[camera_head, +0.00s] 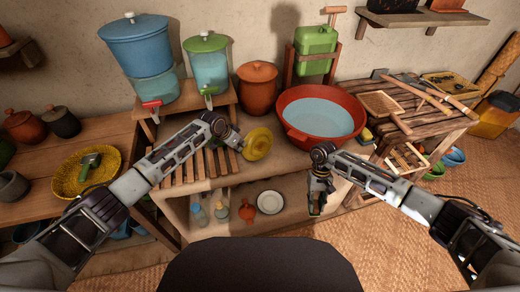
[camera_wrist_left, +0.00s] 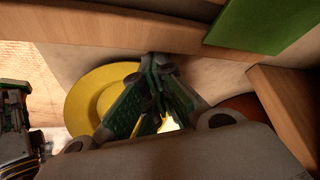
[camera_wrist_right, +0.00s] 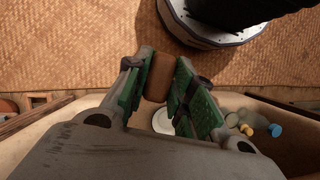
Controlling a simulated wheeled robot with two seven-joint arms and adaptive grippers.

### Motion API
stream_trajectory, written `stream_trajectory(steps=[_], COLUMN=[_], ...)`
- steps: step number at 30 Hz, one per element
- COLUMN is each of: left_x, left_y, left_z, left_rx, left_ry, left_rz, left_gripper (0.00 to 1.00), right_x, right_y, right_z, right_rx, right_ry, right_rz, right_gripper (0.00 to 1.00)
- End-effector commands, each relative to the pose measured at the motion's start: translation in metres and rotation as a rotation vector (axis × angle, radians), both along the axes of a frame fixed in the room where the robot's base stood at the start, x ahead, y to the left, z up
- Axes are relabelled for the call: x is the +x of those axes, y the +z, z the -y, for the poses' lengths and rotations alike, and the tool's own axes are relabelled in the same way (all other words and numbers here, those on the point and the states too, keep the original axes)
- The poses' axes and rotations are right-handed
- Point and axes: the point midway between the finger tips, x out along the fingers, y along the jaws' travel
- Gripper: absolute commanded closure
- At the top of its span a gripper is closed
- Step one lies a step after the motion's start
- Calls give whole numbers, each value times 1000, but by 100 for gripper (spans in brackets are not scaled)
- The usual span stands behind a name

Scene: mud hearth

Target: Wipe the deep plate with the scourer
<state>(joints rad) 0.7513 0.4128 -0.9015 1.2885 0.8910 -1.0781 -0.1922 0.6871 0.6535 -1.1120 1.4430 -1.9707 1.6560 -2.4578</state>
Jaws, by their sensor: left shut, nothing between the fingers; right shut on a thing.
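A yellow plate (camera_head: 260,145), which looks like the deep plate, stands tilted by the slatted rack (camera_head: 180,170) on the counter. My left gripper (camera_head: 236,141) is at the plate's left edge. In the left wrist view its fingers (camera_wrist_left: 155,122) are shut, in front of the yellow plate (camera_wrist_left: 80,95); I cannot tell whether they touch it. My right gripper (camera_head: 318,203) is in front of the counter, pointing down. In the right wrist view its fingers (camera_wrist_right: 160,85) are shut on a brown block, apparently the scourer (camera_wrist_right: 160,72), held clear over the floor side.
A red basin of water (camera_head: 320,112) stands right of the plate. A blue dispenser (camera_head: 145,50) and a green one (camera_head: 208,65) stand behind the rack. A white dish (camera_head: 270,202) and bottles are on the lower shelf. A small sponge (camera_head: 367,134) lies beside the basin.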

Motion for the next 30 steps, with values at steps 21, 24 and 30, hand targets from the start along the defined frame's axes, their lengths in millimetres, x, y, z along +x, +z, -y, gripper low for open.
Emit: stream_trajectory(steps=[21, 24, 30], left_x=[0, 0, 0], left_y=[10, 14, 23], left_z=[0, 0, 0], left_rx=[-1, -1, -1], left_ry=[0, 0, 0], left_rz=[-1, -1, -1], left_gripper=[100, 100, 100], right_x=[0, 0, 0], right_y=[13, 18, 28], right_z=[0, 0, 0], right_rx=[0, 0, 0], right_ry=[0, 0, 0], right_rz=[0, 0, 0], right_gripper=[95, 95, 95])
